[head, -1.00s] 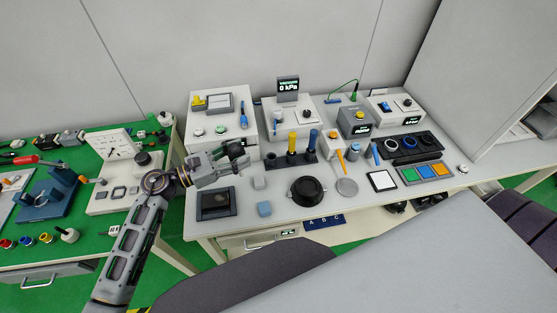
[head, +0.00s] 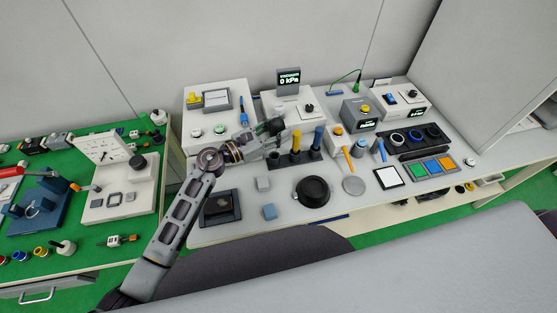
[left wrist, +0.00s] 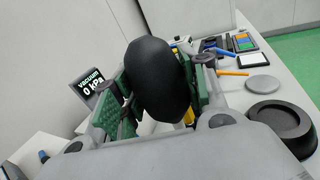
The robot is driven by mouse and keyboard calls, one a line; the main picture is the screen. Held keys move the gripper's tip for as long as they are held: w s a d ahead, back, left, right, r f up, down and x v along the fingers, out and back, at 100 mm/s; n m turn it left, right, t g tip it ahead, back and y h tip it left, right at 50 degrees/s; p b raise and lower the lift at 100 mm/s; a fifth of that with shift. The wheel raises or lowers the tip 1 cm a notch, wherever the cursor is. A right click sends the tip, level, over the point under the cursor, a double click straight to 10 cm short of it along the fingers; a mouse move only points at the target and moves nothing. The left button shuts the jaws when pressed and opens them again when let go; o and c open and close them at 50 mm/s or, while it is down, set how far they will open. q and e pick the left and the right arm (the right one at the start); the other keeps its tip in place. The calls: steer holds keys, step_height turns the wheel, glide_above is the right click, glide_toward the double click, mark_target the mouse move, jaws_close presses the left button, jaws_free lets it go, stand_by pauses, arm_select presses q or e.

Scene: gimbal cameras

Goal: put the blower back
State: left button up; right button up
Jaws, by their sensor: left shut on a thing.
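The blower shows as a dark rounded bulb (left wrist: 157,80) between the green-padded fingers of my left gripper (left wrist: 158,98) in the left wrist view. In the head view my left gripper (head: 266,137) is shut on it, above the desk near the dark rack (head: 283,161). Only a small dark part of the blower (head: 272,126) shows there. The rack holds a yellow and a blue upright tool. A black round dish (head: 313,191) sits on the desk in front of the rack, apart from the gripper. My right gripper is not in view.
The vacuum display (head: 289,77) stands behind the gripper. A white box (head: 207,125) is at the left, and a dark square tray (head: 220,208) is at the front left. Small blocks (head: 269,212) lie beside the dish. Several instruments crowd the right side.

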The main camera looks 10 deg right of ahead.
arm_select(q)
steer(key=shift+w+t, duration=0.3)
steer(key=shift+w, duration=0.25)
steer(key=shift+w+a+r+n+t+y, duration=0.2)
steer(key=shift+w+a+n+t+y, duration=0.1)
steer(key=shift+w+n+t, duration=0.15)
steer(key=shift+w, duration=0.1)
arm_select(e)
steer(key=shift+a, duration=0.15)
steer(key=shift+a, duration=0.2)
